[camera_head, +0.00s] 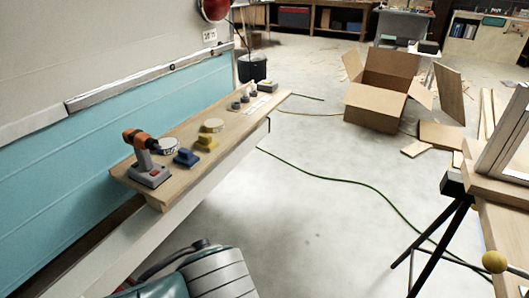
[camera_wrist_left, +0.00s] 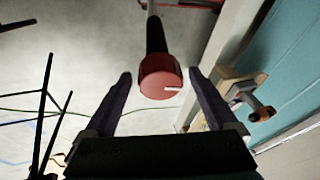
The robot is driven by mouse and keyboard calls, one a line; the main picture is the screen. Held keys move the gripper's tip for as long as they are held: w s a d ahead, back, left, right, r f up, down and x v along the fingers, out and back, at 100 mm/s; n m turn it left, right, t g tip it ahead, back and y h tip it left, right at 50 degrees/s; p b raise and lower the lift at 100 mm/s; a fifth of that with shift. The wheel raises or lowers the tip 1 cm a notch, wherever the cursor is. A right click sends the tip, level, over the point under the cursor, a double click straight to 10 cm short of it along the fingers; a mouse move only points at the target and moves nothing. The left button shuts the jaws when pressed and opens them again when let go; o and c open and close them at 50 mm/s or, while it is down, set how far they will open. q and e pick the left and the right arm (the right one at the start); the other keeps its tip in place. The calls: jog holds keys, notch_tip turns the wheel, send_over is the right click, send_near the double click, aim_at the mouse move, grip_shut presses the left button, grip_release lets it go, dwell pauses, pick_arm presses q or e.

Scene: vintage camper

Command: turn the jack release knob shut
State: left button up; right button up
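A round red knob (camera_wrist_left: 158,78) with a short white mark on its face shows in the left wrist view. It sits at the end of a black sleeve on a pale shaft. The white mark points to the right in that picture. My left gripper (camera_wrist_left: 160,75) is open, with one dark finger on each side of the knob. Gaps show between the fingers and the knob, so it does not appear to be gripped. I cannot tell exactly how far the fingertips reach along it. The knob and both grippers are out of the head view. My right gripper is in neither view.
A wooden shelf (camera_head: 228,114) with a drill (camera_head: 147,160) and small tools runs along the teal camper wall (camera_head: 65,160). A grey and teal ribbed object (camera_head: 220,277) is low in front. A cardboard box (camera_head: 378,100) stands behind open concrete floor. A black stand (camera_head: 445,232) is right.

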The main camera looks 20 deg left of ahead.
pick_arm(q)
jog(key=p+v, duration=0.3)
jog(key=v, duration=0.7)
jog(key=shift+p, duration=0.4)
